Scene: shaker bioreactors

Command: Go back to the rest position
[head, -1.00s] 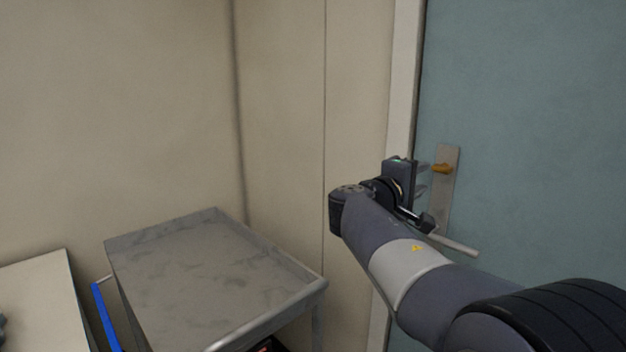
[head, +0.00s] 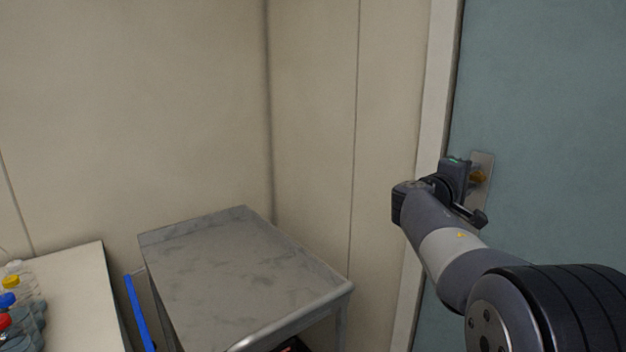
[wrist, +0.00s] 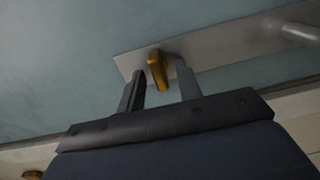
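My gripper (head: 472,188) is at the end of my extended arm, in front of the blue-grey door at the right of the head view. In the wrist view my gripper (wrist: 160,82) has two fingers standing apart, with nothing seen held between them. A yellow-orange latch knob (wrist: 157,70) on the door's metal plate (wrist: 215,52) appears between and just beyond the fingertips. I cannot tell whether they touch it. The knob (head: 479,177) also shows in the head view, partly hidden by my gripper.
A grey metal cart (head: 225,265) stands in the corner left of my arm, its top bare. A white table (head: 85,290) with several colour-capped bottles (head: 20,305) is at far left. The door lever (wrist: 300,32) shows in the wrist view. The blue-grey door (head: 560,120) is close.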

